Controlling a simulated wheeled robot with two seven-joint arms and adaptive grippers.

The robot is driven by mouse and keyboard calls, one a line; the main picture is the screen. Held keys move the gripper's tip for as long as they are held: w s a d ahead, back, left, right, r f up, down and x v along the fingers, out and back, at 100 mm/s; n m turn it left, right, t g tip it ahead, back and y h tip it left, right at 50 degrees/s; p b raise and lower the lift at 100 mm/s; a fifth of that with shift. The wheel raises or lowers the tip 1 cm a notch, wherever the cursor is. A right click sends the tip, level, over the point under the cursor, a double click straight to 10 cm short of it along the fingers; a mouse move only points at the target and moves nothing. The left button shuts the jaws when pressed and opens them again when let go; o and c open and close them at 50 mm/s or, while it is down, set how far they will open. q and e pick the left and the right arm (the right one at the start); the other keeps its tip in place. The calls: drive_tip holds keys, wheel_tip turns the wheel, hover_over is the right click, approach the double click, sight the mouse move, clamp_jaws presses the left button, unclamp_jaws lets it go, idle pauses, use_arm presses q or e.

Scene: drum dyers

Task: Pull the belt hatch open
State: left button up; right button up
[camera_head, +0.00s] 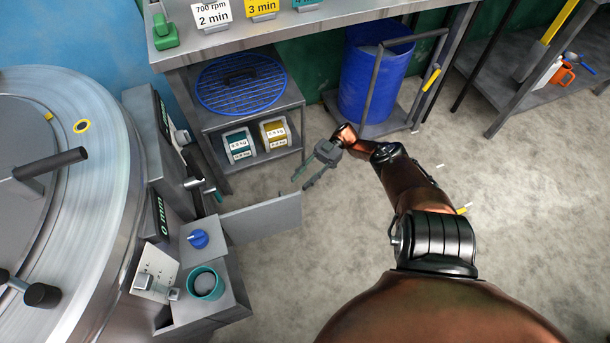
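A flat grey panel (262,218), which looks like the belt hatch, stands out to the right from the side of the drum machine's control housing, like a door swung outward. Its hinge side is partly hidden behind the housing. My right gripper (302,181) is above and to the right of the panel's free end, apart from it in the picture. Its two grey fingers are spread with nothing between them and point down and left. My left gripper is not in view.
The large steel drum (95,125) fills the left side. A shelf (290,97) and a blue barrel (375,80) stand behind. Concrete floor at right is mostly clear.

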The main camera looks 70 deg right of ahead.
drive_tip(key=shift+s+d+r, duration=0.1)
drive_tip(key=shift+s+d, duration=0.1)
drive_tip(key=shift+d, duration=0.45)
idle(0.3)
